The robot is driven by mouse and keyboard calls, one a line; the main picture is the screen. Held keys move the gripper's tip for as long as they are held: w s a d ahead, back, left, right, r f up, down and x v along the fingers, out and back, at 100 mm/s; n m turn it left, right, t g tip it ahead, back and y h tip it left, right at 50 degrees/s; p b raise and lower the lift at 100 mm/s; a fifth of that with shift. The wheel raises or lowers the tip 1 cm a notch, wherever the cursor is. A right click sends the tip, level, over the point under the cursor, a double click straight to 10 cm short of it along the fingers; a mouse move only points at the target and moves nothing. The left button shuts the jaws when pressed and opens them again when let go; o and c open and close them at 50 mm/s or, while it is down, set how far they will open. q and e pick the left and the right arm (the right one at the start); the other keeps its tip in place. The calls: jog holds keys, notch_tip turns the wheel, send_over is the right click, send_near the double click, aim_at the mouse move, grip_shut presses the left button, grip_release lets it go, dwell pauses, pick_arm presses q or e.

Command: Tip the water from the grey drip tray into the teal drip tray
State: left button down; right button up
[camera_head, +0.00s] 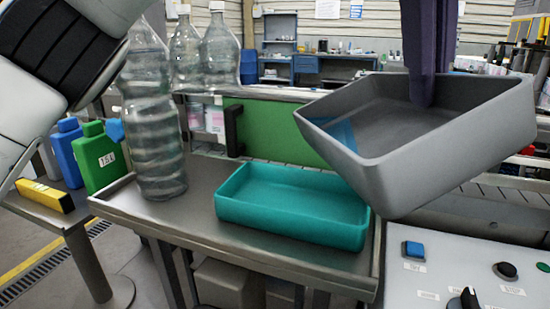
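The grey drip tray (440,150) is in the air at the right, above and to the right of the teal drip tray, tilted in the picture. A blue patch (342,134) shows inside its left end; I cannot tell whether it is water. My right gripper (424,95) has purple fingers at the tray's far wall, one reaching inside, and it holds the tray up. The teal drip tray (290,215) sits flat on the metal table; its visible inside looks empty. My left arm shows at the upper left, but its gripper is out of view.
A tall clear bottle (152,120) stands left of the teal tray on the metal table (205,215). More clear bottles (220,50) stand behind. Green (103,158) and blue jugs are at the left. A control panel (450,275) with buttons is at front right.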

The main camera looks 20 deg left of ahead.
pick_arm(q)
jog(key=shift+a+r+h+b, duration=0.3)
jog(key=shift+a+h+b, duration=0.2)
jog(key=shift+b, duration=0.55)
jog(key=shift+s+r, duration=0.1)
jog(key=shift+r, duration=0.25)
jog(key=shift+s+a+r+n+h+b, duration=0.1)
jog(key=shift+a+r+n+h+b, duration=0.2)
jog(key=shift+a+r+h+b, duration=0.45)
jog(key=shift+d, duration=0.25)
jog(key=shift+f+b, duration=0.1)
jog(key=shift+b, duration=0.25)
jog(key=shift+s+a+r+t+h+b, duration=0.1)
jog(key=shift+a+r+t+h+b, duration=0.3)
jog(key=shift+a+h+b, duration=0.45)
jog(key=shift+d+r, duration=0.1)
jog(key=shift+r, duration=0.1)
jog(key=shift+d, duration=0.15)
pick_arm(e)
jog(key=f, duration=0.1)
jog(key=a+f, duration=0.1)
jog(key=w+f, duration=0.1)
jog(key=shift+a, duration=0.3)
